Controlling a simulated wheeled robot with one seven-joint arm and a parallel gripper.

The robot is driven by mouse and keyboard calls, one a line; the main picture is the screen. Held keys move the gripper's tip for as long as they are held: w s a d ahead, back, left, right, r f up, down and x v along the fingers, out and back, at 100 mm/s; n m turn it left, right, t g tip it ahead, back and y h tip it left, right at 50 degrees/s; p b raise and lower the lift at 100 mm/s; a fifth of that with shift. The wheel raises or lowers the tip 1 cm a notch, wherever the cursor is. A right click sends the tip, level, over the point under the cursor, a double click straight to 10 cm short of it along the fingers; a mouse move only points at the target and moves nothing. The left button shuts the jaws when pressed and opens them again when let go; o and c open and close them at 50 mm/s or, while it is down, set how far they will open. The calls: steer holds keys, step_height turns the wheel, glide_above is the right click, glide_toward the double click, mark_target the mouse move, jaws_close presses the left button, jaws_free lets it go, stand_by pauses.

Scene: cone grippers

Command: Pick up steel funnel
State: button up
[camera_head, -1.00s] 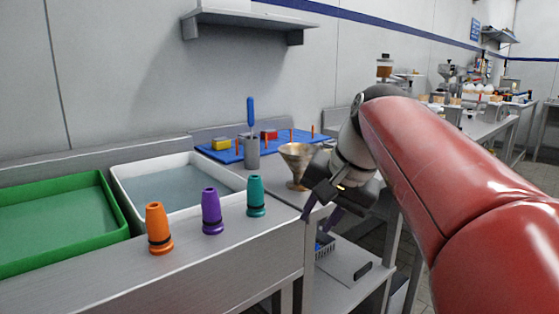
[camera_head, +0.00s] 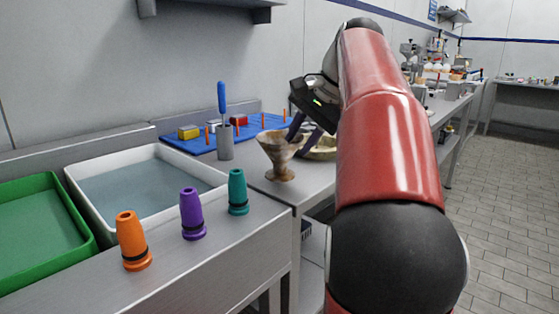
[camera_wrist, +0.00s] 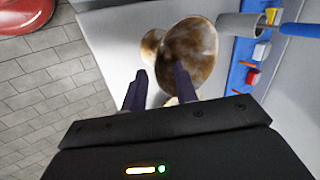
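The funnel (camera_head: 278,153) appears as a mottled brown-bronze cone, wide rim up, standing on a narrow foot near the table's front edge. In the wrist view its round mouth (camera_wrist: 190,50) lies just beyond the fingertips, with the foot showing to its left. My gripper (camera_head: 297,139) is beside the funnel's right rim in the head view, fingers angled down and left. In the wrist view the two purple fingers of my gripper (camera_wrist: 160,72) are apart with nothing clearly held. The right finger overlaps the mouth's edge; contact cannot be told.
A pale bowl (camera_head: 322,150) sits behind the fingers. A grey cup (camera_head: 225,143) with a blue-handled tool stands left of the funnel, before a blue mat (camera_head: 172,140) with blocks and pegs. Orange (camera_head: 131,240), purple (camera_head: 193,213) and teal (camera_head: 237,192) cones stand in front.

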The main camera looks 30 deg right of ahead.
mark_target(288, 159)
steer(key=x, duration=0.3)
steer(key=shift+s+a+f, duration=0.15)
steer(key=shift+c, duration=0.2)
jaws_close()
step_height(288, 159, up, 9)
steer(key=shift+f+p, duration=0.2)
steer(key=shift+p, duration=0.35)
steer(key=shift+r, duration=0.75)
